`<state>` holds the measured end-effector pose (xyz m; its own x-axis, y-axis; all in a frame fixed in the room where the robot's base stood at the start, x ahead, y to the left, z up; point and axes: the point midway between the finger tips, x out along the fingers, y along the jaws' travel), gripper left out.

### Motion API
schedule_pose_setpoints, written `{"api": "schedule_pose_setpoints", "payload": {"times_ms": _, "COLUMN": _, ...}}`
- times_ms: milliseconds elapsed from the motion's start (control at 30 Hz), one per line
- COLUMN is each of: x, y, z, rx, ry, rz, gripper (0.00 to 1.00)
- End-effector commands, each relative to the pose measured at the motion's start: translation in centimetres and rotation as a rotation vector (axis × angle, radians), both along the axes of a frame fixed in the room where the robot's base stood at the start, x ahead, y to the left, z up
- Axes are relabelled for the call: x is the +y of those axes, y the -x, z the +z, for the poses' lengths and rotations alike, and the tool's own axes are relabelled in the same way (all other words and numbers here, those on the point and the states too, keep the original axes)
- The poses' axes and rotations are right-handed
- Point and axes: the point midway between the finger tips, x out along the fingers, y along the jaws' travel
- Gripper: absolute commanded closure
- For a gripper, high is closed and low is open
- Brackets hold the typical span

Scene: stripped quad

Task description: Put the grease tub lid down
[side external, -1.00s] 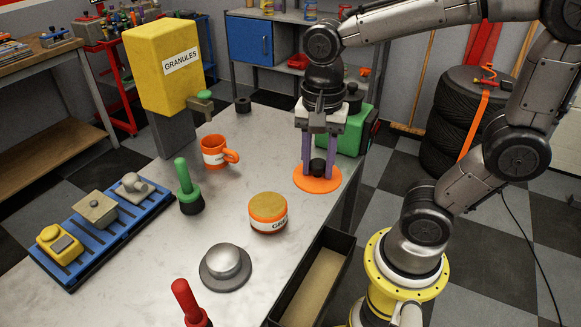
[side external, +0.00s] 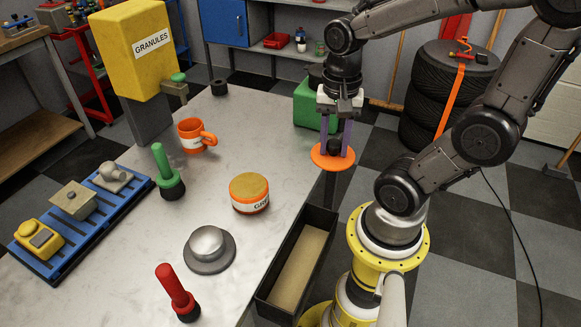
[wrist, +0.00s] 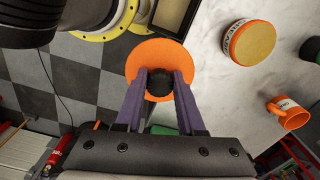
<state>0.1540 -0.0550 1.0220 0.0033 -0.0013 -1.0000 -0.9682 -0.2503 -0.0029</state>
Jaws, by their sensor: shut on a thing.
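The grease tub lid is an orange disc (side external: 322,161) with a black knob (side external: 334,145). My gripper (side external: 335,150) is shut on that knob, and the lid hangs flat below the purple fingers. In the wrist view the lid (wrist: 150,53) lies between my fingertips (wrist: 160,86) and overlaps the bench edge, with checkered floor beside it. The grease tub (side external: 250,194) stands lidless on the bench to the left, its brownish top showing; it is also in the wrist view (wrist: 250,42).
The metal bench (side external: 120,265) has bare room around the tub. An orange mug (side external: 193,137), a green-handled tool (side external: 167,172), a silver domed piece (side external: 209,247) and a red-handled tool (side external: 176,292) stand on it. A long black bin (side external: 298,262) is along the bench edge. A green box (side external: 310,108) is behind the lid.

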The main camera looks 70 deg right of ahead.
Motion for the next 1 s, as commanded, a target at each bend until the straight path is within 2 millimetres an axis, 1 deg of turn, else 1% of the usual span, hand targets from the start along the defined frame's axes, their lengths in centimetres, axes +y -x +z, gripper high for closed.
{"api": "schedule_pose_setpoints", "payload": {"times_ms": 133, "x": -0.8, "y": 0.2, "z": -0.1, "rx": 0.005, "ry": -0.002, "rz": -0.05, "gripper": 1.0}}
{"api": "schedule_pose_setpoints", "payload": {"times_ms": 233, "x": -1.2, "y": -0.5, "z": -0.5, "rx": 0.007, "ry": -0.003, "rz": -0.057, "gripper": 1.0}}
{"api": "schedule_pose_setpoints", "payload": {"times_ms": 333, "x": -1.8, "y": -2.1, "z": -1.3, "rx": 0.01, "ry": -0.004, "rz": -0.057, "gripper": 1.0}}
{"api": "schedule_pose_setpoints", "payload": {"times_ms": 667, "x": -4.4, "y": -8.2, "z": -4.3, "rx": 0.008, "ry": -0.003, "rz": -0.056, "gripper": 1.0}}
{"api": "schedule_pose_setpoints", "payload": {"times_ms": 700, "x": -4.6, "y": -8.7, "z": -5.1, "rx": 0.011, "ry": -0.004, "rz": -0.056, "gripper": 1.0}}
{"api": "schedule_pose_setpoints", "payload": {"times_ms": 800, "x": -5.2, "y": -10.0, "z": -6.9, "rx": 0.01, "ry": -0.004, "rz": -0.056, "gripper": 1.0}}
{"api": "schedule_pose_setpoints", "payload": {"times_ms": 900, "x": -5.6, "y": -11.1, "z": -8.3, "rx": 0.009, "ry": -0.003, "rz": -0.056, "gripper": 1.0}}
{"api": "schedule_pose_setpoints", "payload": {"times_ms": 1000, "x": -5.9, "y": -11.8, "z": -9.1, "rx": 0.006, "ry": -0.003, "rz": -0.056, "gripper": 1.0}}
